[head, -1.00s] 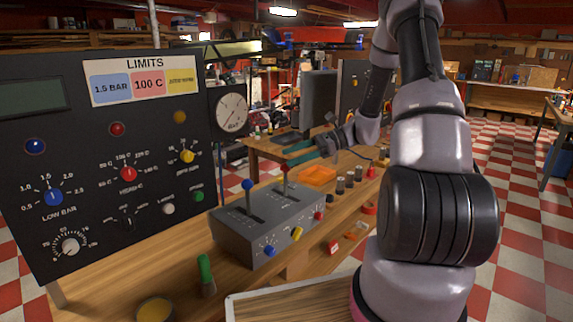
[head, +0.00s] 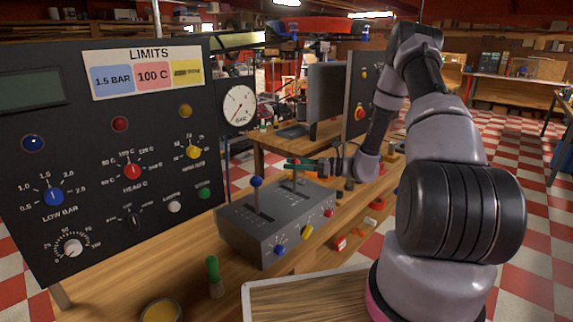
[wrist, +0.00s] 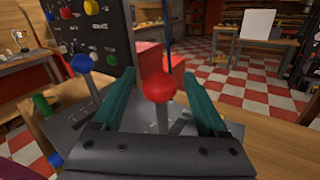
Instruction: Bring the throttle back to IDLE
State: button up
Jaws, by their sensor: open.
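The grey lever box (head: 270,246) stands on the wooden bench and has two slotted levers. One lever has a blue knob (head: 256,181) and the other a red knob (head: 295,162); I cannot read which is the throttle. In the wrist view, the red knob (wrist: 159,89) stands between the two teal fingers of my gripper (wrist: 162,88), with a gap on each side. The blue knob (wrist: 81,64) is outside, to the left. My gripper (head: 302,165) is open at the red lever in the head view. The slot markings, including IDLE, are not legible.
A black LIMITS panel (head: 110,235) with knobs and lamps stands left of the box. A green-topped handle (head: 213,272) and a yellow-topped round container (head: 160,312) are in front. A monitor (head: 327,95) stands behind. Small red and yellow parts lie right of the box.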

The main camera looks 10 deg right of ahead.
jog(key=shift+x, duration=1.3)
grip_shut()
dwell(0.5)
